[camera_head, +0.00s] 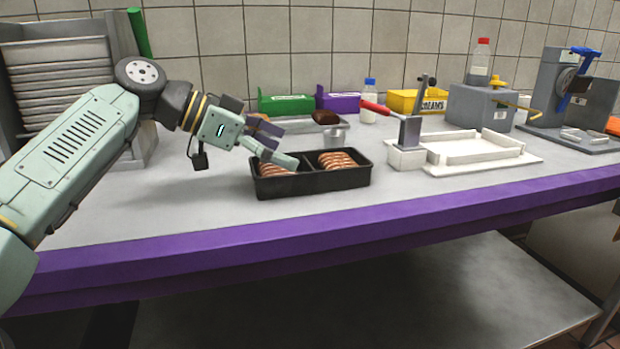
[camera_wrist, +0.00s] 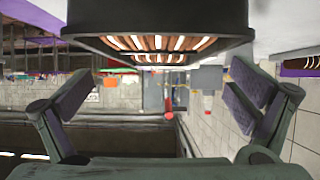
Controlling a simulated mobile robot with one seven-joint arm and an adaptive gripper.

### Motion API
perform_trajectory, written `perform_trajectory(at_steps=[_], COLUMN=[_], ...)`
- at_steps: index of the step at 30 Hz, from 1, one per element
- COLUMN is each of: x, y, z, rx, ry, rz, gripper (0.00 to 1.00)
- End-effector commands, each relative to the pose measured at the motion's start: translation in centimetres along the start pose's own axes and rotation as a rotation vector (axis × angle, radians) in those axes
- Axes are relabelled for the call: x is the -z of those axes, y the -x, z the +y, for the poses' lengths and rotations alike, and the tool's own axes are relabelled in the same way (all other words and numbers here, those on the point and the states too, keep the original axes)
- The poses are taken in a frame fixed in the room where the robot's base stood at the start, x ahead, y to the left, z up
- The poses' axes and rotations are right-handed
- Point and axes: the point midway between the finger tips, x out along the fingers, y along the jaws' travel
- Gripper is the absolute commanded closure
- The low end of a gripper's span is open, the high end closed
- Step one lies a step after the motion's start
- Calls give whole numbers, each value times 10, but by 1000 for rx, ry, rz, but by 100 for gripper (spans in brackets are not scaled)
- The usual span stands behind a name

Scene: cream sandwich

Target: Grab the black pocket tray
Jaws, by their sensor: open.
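The black pocket tray (camera_head: 335,181) sits on the worktop near its front edge in the head view. It has two pockets side by side, each with a row of brown-and-white sandwich pieces (camera_head: 337,160). My gripper (camera_head: 282,145) reaches in from the left at the tray's left end. One finger overlaps the left pocket in the picture; I cannot tell whether it touches. In the wrist view, the tray (camera_wrist: 160,17) shows large at the top, and my open, empty gripper (camera_wrist: 160,88) has its fingers spread at left and right.
A small metal cup (camera_head: 334,138) stands just behind the tray. A grey stand with a red-handled lever (camera_head: 408,132) and a white tray (camera_head: 475,150) are to the right. Green (camera_head: 287,103) and purple (camera_head: 338,102) boxes line the back. The worktop (camera_head: 165,205) is clear at front left.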

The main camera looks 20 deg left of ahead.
Motion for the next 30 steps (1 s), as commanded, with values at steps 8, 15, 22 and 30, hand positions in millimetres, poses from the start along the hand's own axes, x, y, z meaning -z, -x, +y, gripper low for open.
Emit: perform_trajectory(at_steps=[8, 15, 22, 30], x=[-2, -1, 0, 0], y=[-36, -54, -54, -54], z=[2, 2, 2, 2], rx=[-2, -1, 0, 0], ry=[-2, -3, -3, -3], rz=[1, 2, 3, 3], gripper=[0, 0, 3, 21])
